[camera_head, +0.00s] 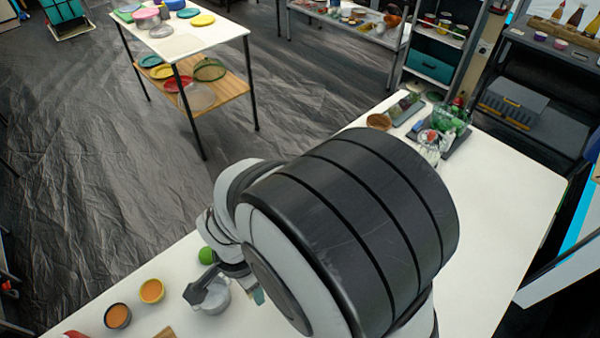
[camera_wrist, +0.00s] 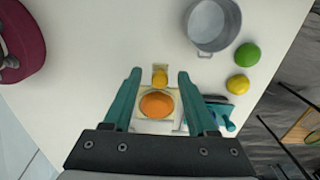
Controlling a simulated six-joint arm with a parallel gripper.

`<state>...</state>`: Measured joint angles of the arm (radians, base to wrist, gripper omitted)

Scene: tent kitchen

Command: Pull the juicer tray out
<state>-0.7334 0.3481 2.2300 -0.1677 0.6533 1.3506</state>
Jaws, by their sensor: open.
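My gripper (camera_wrist: 158,75) is open in the wrist view, its two teal fingers spread with nothing clamped between them. Between and below the fingers is a small cream, squarish device (camera_wrist: 142,122), seen from above, probably the juicer. A round orange thing (camera_wrist: 157,104) sits at its middle and a smaller yellow piece (camera_wrist: 160,77) at its far end. I cannot make out for certain which part is the tray; the near end is partly hidden by my gripper. In the head view my arm hides the device.
A grey metal pot (camera_wrist: 213,27), a lime (camera_wrist: 247,54) and a lemon (camera_wrist: 238,84) stand to the right. A teal tool (camera_wrist: 221,114) lies beside my right finger. A dark red object (camera_wrist: 20,42) is at the left. Two orange-filled bowls (camera_head: 117,316) (camera_head: 152,291) stand on the white table.

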